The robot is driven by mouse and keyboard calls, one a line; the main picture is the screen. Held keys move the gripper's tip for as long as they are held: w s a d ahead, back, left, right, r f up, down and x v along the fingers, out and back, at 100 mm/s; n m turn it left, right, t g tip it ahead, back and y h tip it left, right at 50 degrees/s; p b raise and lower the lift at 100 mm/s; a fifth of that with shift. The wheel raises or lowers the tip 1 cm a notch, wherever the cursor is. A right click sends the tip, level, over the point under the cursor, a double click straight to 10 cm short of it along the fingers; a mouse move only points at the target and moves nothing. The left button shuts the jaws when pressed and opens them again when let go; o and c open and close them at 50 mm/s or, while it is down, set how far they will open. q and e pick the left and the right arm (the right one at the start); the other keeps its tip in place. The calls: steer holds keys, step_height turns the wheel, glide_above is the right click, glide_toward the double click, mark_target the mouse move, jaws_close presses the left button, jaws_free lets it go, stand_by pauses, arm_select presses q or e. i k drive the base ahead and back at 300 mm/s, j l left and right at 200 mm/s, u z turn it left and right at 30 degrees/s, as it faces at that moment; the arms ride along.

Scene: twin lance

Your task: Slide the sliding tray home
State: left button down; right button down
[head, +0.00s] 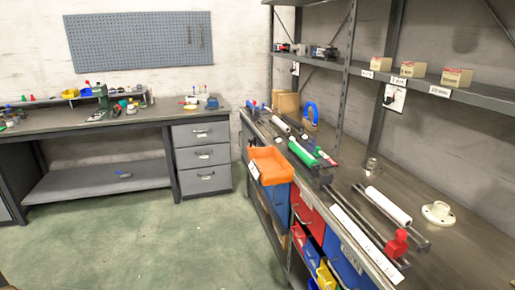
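An orange tray (269,166) sticks out past the front edge of the right-hand workbench (454,262), above a blue bin (277,199). It looks tilted, and its back end meets the bench edge. It is the most tray-like thing in view, but I cannot tell for certain that it is the sliding tray. What supports it underneath is hidden. Neither of my grippers shows in the head view.
The right bench carries dark rails with white rods (388,206), a red block (397,243), a green cylinder (302,153) and a cream flange (438,213). Coloured bins hang below. A grey drawer unit (202,157) stands left. The green floor (150,235) between is clear.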

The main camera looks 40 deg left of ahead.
mark_target(266, 163)
steer(key=i+j, duration=0.2)
steer(key=j, duration=0.15)
steer(key=i+j+z, duration=0.15)
steer(key=j, duration=0.2)
steer(key=i+j, duration=0.2)
steer(key=j, duration=0.2)
steer(key=i+j+z, duration=0.1)
steer(key=j, duration=0.25)
steer(key=i, duration=0.1)
